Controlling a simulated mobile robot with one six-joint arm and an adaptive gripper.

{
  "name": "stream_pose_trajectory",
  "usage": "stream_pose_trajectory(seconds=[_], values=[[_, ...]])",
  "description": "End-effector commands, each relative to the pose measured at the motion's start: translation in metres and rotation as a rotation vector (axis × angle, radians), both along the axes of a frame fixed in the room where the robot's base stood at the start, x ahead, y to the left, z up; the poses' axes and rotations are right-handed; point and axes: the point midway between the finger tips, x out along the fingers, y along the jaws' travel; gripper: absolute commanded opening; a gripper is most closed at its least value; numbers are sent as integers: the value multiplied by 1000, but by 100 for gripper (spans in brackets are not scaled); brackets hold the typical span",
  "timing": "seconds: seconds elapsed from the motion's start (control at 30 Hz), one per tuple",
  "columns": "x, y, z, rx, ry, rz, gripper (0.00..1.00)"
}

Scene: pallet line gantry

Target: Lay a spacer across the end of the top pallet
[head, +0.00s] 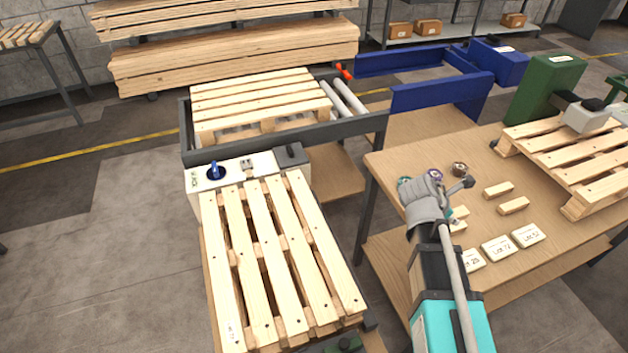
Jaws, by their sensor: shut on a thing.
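Small pale wooden spacers lie on the wooden table at the right; two are in clear view, an upper spacer (498,189) and a lower spacer (513,205). My gripper (454,218) is low over the table, left of these two, mostly hidden behind my wrist. It is shut on a spacer (459,226), of which only a small part shows; whether it touches the tabletop cannot be told. A slatted pallet (261,215) lies uppermost at front left, with bare slats and its far end beside a pale control box. Another slatted pallet (255,100) sits on the roller line behind.
The table (478,160) also holds several lot cards (498,248), small round items (459,168) and a third pallet (585,165) by a green machine (548,88). The control box (232,172) has a blue knob. A dark rail (290,137) crosses behind it.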

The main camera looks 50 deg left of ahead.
Motion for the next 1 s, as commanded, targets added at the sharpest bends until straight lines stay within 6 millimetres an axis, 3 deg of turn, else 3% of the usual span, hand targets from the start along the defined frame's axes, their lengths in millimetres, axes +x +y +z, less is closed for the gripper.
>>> stream_pose_trajectory(seconds=[0.03,0.23,1.0], values=[[0,0,10,0,0,0,0],[0,0,23,0,0,0,0],[3,-5,22,0,0,-7,0]])
